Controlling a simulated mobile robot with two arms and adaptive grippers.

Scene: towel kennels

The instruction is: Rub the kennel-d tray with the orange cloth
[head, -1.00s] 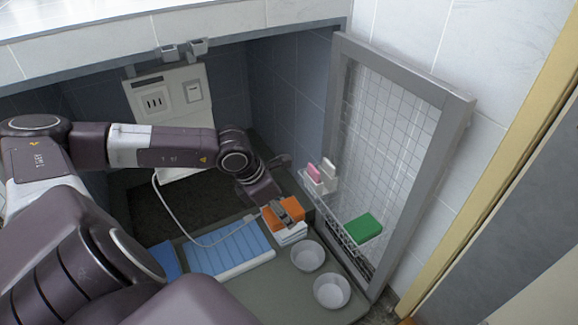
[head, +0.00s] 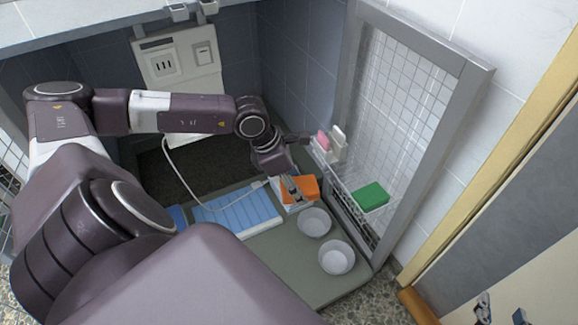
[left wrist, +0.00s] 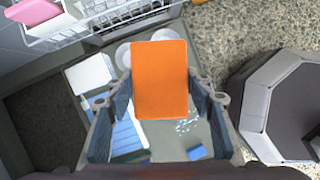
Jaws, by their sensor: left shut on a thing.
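The orange cloth (head: 302,189) is a folded block. My left gripper (head: 290,187) is shut on it; the left wrist view shows the cloth (left wrist: 160,78) between the two fingers. A white folded stack (head: 297,207) lies close by in the head view; whether the cloth touches it I cannot tell there. In the left wrist view the stack (left wrist: 90,73) shows left of the cloth. A grey-green tray (head: 290,265) lies below, with pale specks (left wrist: 186,126) on it; I see no kennel-d label. My right gripper (head: 503,311) is partly visible at the bottom right, its tips apart.
Two pale bowls (head: 314,222) (head: 336,258) and a blue striped mat (head: 235,212) lie on the tray. An open mesh door (head: 475,80) stands at the right, its rack holding a green block (head: 371,196). A white cable (head: 172,172) hangs near the back.

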